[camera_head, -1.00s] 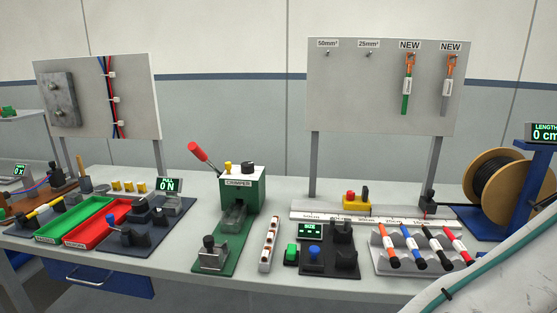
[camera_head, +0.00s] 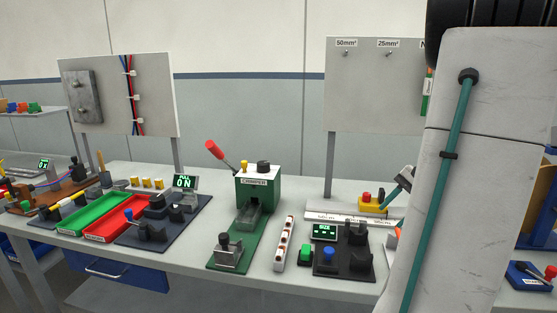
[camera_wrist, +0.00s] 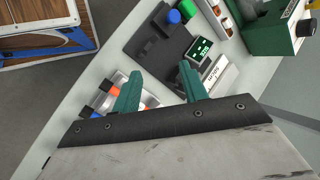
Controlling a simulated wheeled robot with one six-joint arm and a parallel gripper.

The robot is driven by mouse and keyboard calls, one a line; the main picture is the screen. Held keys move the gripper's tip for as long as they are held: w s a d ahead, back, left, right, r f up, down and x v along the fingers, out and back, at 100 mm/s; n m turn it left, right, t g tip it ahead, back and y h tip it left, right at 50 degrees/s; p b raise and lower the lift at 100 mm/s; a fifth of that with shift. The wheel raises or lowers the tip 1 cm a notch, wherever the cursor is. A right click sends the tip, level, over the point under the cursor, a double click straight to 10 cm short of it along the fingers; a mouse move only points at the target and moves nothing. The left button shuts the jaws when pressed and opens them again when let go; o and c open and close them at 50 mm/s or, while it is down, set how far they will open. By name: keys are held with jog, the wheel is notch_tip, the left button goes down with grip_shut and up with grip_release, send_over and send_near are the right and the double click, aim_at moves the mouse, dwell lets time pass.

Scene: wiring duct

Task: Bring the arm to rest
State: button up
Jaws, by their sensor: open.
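My gripper shows in the wrist view (camera_wrist: 160,92) with its two teal fingers spread apart and nothing between them. It is above the right part of the bench, over the pen rack (camera_wrist: 140,88) and beside the dark size-gauge block (camera_wrist: 155,45). In the head view my pale arm with its teal cable fills the right side and hides the spool, the rack and much of the right-hand board. The gripper itself cannot be made out clearly there.
The green crimper (camera_head: 257,190) with its red lever stands mid-bench. Green (camera_head: 87,215) and red (camera_head: 118,221) trays are at left. Boards stand along the back.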

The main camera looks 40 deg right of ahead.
jog(key=a+r+n+g+h, duration=0.2)
jog(key=a+n, duration=0.6)
jog(key=a, duration=1)
jog(key=a+r+n+g+h, duration=0.1)
jog(key=a+n, duration=0.7)
jog(key=a, duration=1)
jog(key=shift+s+r+n+g+h, duration=0.3)
jog(key=shift+s+r+g+h, duration=0.15)
jog(key=shift+r+h, duration=0.2)
jog(key=shift+a, duration=0.1)
